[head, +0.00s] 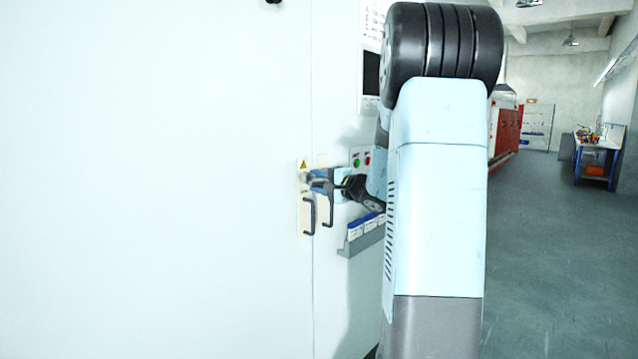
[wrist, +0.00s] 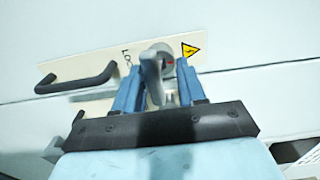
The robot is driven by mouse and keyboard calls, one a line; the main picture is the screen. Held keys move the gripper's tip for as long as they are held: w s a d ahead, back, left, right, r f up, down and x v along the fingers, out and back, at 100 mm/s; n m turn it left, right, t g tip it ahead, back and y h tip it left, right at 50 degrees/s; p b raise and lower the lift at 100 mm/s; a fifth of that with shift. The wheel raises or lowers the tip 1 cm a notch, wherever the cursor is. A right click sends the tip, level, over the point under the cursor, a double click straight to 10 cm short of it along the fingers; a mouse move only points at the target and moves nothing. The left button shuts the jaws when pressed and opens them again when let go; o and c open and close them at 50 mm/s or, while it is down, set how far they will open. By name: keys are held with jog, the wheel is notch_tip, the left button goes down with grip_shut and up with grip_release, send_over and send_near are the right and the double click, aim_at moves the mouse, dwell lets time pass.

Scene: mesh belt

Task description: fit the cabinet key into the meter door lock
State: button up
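My gripper (head: 322,183) is at the cabinet door, close to the upper end of the cream lock plate (head: 304,222). In the wrist view its two blue fingers (wrist: 159,66) stand apart. A grey, upright, key-like piece (wrist: 151,78) is between them, nearer the left finger, with a gap on the right. I take it to be the cabinet key. Behind its top is the round grey lock (wrist: 167,56) with a small red mark. The piece's top overlaps the lock in view; I cannot tell whether it is inside. In the head view my gripper hides the lock and key.
A dark door handle (head: 309,216) is below the lock, and a second handle (head: 328,209) is just right of it. A warning triangle (wrist: 190,50) is beside the lock. A grey shelf with blue-and-white items (head: 362,231) and push buttons (head: 361,158) are to the right.

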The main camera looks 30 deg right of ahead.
jog(key=shift+o, duration=0.9)
jog(key=v, duration=1.3)
jog(key=shift+s, duration=0.4)
jog(key=shift+d, duration=0.1)
